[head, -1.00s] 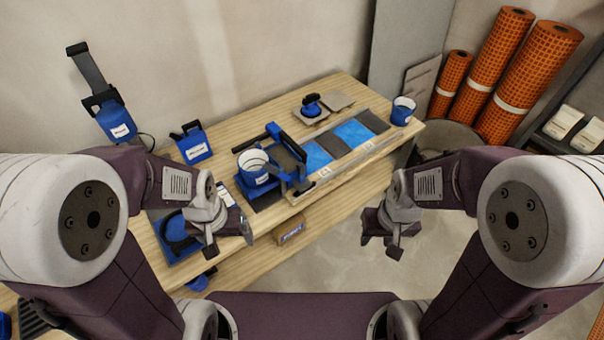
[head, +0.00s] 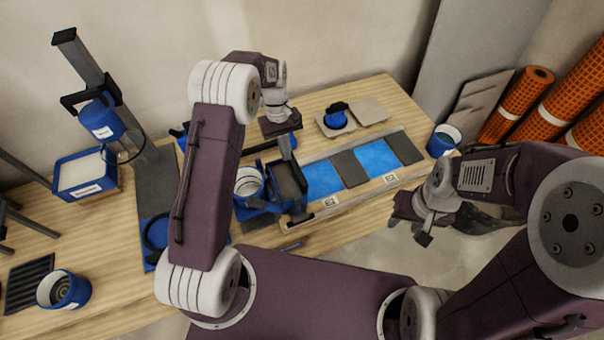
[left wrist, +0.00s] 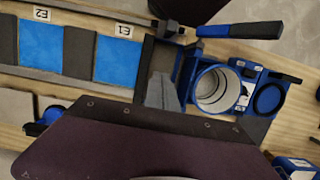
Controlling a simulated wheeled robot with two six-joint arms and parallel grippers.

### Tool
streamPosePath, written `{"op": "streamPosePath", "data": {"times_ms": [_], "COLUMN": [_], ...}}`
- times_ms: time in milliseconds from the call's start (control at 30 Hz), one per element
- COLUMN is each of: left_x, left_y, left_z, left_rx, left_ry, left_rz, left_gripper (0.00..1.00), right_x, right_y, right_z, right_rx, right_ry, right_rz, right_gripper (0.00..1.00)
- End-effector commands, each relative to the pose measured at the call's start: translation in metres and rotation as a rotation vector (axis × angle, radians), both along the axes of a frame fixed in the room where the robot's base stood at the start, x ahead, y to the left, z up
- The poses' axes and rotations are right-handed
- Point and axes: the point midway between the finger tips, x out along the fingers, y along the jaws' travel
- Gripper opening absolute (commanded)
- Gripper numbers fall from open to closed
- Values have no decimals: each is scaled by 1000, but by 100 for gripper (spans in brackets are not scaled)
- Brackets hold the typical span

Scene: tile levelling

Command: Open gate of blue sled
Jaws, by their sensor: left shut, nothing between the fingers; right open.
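The blue sled (head: 262,203) stands at the left end of the tile strip. It carries a blue bucket with a white inside (head: 249,181) and a dark tray (head: 287,182). In the left wrist view the bucket (left wrist: 215,90) is right of my fingers. My left gripper (head: 286,150) is shut and empty; it points down over the sled's back part. Its fingers (left wrist: 163,92) show beside the sled's dark section; contact cannot be told. I cannot make out the gate clearly. My right gripper (head: 412,226) is open and empty, in front of the table.
Blue and grey tiles (head: 378,156) lie right of the sled. A blue cup (head: 442,140) stands at the right end. A blue-handled tool (head: 336,116) sits on grey plates behind the strip.

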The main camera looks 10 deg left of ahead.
Motion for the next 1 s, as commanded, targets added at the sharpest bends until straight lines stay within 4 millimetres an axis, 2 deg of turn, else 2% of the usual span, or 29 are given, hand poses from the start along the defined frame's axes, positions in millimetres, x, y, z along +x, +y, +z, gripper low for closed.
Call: {"op": "streamPosePath", "data": {"times_ms": [433,567,900,1000], "left_x": [-4,-9,-25,-39], "left_y": [0,-3,-12,-23], "left_z": [-10,-31,-102,-98], "left_rx": [0,0,1,0], "left_ry": [11,14,13,11], "left_rz": [0,-1,-1,-2], "left_gripper": [0,0,0,0], "right_x": [0,0,0,0], "right_y": [0,0,0,0], "right_z": [1,0,2,9], "right_rx": [0,0,0,0], "right_ry": [0,0,0,0], "right_rz": [0,0,0,0], "right_gripper": [42,42,42,42]}}
